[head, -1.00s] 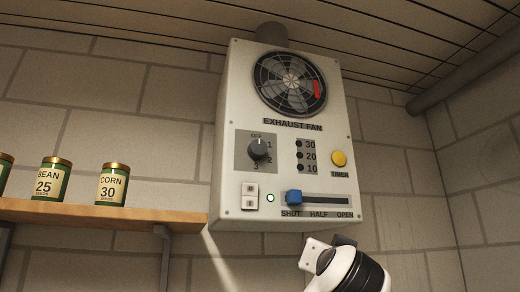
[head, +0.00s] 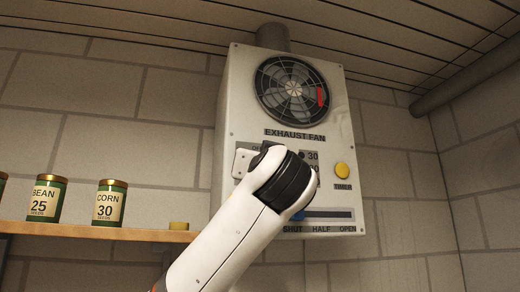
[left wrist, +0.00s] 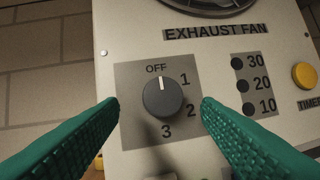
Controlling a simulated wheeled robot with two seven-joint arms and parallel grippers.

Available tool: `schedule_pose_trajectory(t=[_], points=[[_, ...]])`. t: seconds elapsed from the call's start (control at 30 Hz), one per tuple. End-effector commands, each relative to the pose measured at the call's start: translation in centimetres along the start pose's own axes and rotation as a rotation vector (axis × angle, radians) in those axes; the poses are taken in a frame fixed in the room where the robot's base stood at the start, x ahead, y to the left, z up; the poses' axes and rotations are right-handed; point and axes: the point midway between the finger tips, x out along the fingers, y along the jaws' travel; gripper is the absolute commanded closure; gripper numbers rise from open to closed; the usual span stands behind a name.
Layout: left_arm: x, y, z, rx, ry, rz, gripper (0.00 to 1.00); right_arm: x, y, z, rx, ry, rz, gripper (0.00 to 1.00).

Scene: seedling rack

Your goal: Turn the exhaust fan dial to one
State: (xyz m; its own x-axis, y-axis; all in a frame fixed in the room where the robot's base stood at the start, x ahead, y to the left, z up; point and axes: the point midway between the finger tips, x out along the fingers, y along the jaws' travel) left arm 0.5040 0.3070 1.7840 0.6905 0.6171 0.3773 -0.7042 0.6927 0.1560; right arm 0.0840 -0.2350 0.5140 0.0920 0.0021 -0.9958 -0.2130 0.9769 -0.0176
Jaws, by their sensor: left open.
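The exhaust fan dial (left wrist: 162,97) is a dark round knob on a grey plate. Its white mark points up to OFF, with 1, 2 and 3 running clockwise around its right side and below. My left gripper (left wrist: 161,104) is open, with its green fingers to the left and right of the dial and apart from it in the picture. In the head view my left arm covers the dial and the fingers cannot be seen. The white fan panel (head: 232,90) hangs on the wall. My right gripper is not in view.
A yellow timer button (head: 342,170) and a column of dark lamps (left wrist: 240,85) are right of the dial. A slider track (head: 335,214) lies below, partly hidden by my arm. Seed cans (head: 110,203) and a small yellowish object (head: 179,226) are on the shelf at left.

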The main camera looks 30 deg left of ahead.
Motion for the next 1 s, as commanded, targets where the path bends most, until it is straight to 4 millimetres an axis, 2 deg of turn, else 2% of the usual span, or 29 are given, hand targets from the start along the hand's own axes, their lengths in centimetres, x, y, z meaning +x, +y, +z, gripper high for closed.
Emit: schedule_pose_trajectory(t=[0.03,0.2,0.57,0.83,1.0], points=[[1.0,0.1,0.3,0.001,0.003,0.001,0.42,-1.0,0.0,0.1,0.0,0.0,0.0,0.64],[2.6,0.0,0.2,0.0,0.0,0.0,0.42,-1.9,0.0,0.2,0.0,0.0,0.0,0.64],[3.0,0.0,-0.1,0.0,0.0,-0.001,0.42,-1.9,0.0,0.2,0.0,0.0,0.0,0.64],[3.0,0.0,-0.1,-0.001,0.0,-0.001,0.84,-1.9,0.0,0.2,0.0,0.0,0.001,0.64],[3.0,-0.1,-0.1,0.004,0.0,-0.004,0.86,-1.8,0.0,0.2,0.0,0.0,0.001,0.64]])
